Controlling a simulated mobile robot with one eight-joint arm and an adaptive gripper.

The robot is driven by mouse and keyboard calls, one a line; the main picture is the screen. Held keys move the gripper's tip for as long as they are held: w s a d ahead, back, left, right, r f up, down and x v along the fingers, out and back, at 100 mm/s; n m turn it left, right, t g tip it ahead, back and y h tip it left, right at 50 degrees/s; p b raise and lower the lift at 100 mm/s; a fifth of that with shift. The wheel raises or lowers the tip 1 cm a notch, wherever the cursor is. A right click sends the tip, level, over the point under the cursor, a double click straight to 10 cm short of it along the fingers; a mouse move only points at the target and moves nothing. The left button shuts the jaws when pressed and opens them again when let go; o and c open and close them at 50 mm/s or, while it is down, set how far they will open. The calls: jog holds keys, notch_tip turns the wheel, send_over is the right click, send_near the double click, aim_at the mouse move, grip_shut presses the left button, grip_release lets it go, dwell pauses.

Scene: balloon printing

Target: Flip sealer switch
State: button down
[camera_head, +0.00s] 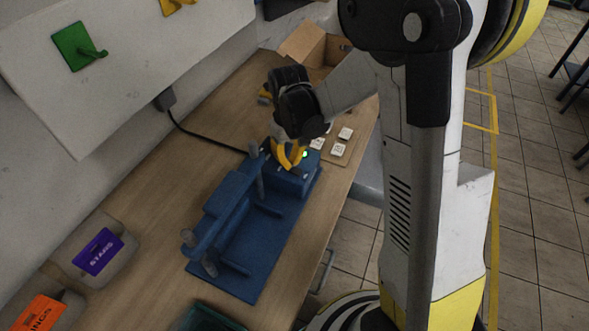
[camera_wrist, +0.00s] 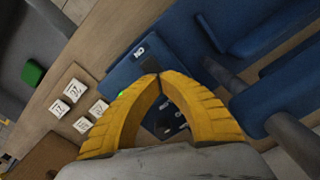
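The blue sealer (camera_head: 232,215) lies on the wooden table, with its control end towards the back. In the wrist view its blue control panel (camera_wrist: 128,72) carries a white "ON" label (camera_wrist: 139,53) and a lit green light (camera_wrist: 122,93). A small dark part, probably the switch (camera_wrist: 150,65), shows just beyond my fingertips and is partly hidden by them. My gripper (camera_head: 291,167) has yellow fingers whose tips meet in the wrist view (camera_wrist: 159,75), with nothing visible between them. They are over the control panel; I cannot tell whether they touch the switch.
White labelled blocks (camera_head: 338,150) sit beside the sealer's control end. A cardboard box (camera_head: 304,44) stands at the back. A black cable runs from the wall outlet (camera_head: 165,100) towards the sealer. A purple-labelled bin (camera_head: 98,251) is at front left.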

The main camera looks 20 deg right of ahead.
jog(key=shift+f+b, duration=0.7)
jog(key=shift+f, duration=0.15)
dwell(0.3)
jog(key=shift+r, duration=0.1)
jog(key=shift+r+p, duration=2.35)
jog(key=shift+r, duration=1.1)
